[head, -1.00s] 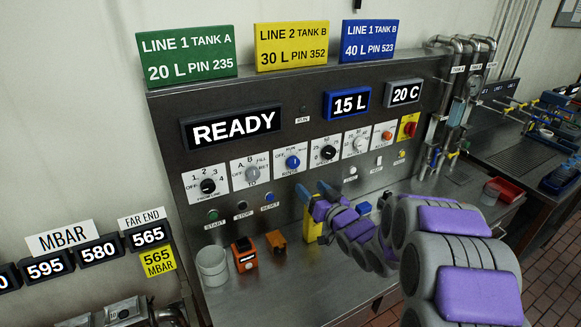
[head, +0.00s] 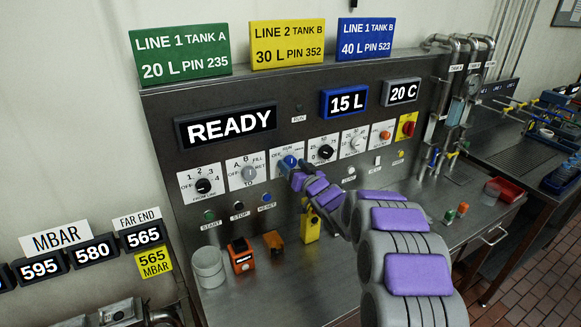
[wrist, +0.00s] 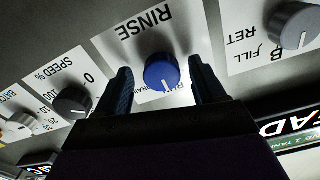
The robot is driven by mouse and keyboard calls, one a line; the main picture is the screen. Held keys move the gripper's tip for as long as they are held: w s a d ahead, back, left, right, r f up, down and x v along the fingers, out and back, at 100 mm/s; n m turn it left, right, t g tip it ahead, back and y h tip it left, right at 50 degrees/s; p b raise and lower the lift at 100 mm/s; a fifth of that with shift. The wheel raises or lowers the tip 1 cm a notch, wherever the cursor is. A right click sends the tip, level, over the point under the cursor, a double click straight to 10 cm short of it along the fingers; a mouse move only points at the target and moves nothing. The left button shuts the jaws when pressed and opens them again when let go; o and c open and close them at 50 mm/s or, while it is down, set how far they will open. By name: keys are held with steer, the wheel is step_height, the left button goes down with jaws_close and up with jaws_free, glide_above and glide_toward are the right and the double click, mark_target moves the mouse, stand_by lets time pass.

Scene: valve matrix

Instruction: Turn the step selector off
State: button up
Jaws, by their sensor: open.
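The blue selector knob (head: 289,161) sits on a white plate marked RINSE, in the middle of the panel's knob row. No label reading "step" is legible. In the wrist view the knob (wrist: 161,72) shows a white mark pointing to the bottom of the picture, towards partly hidden lettering. My gripper (head: 294,166) is at this knob in the head view. In the wrist view my gripper (wrist: 163,82) is open, with one dark finger on each side of the knob. Gaps show beside the knob, and contact cannot be told.
A grey knob (head: 249,174) and a black SPEED knob (head: 325,152) flank it closely. Start, stop and reset buttons (head: 238,206) lie below. A white cup (head: 209,268), an orange box (head: 242,255) and a yellow device (head: 310,226) stand on the bench.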

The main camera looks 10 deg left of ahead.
steer(key=shift+w+d+r, duration=0.15)
steer(key=shift+w+d, duration=0.1)
steer(key=shift+d, duration=0.1)
steer(key=shift+a, duration=1.1)
steer(key=shift+c, duration=1.3)
steer(key=shift+d, duration=0.6)
steer(key=c, duration=0.5)
steer(key=shift+a, duration=0.1)
steer(key=c, duration=0.3)
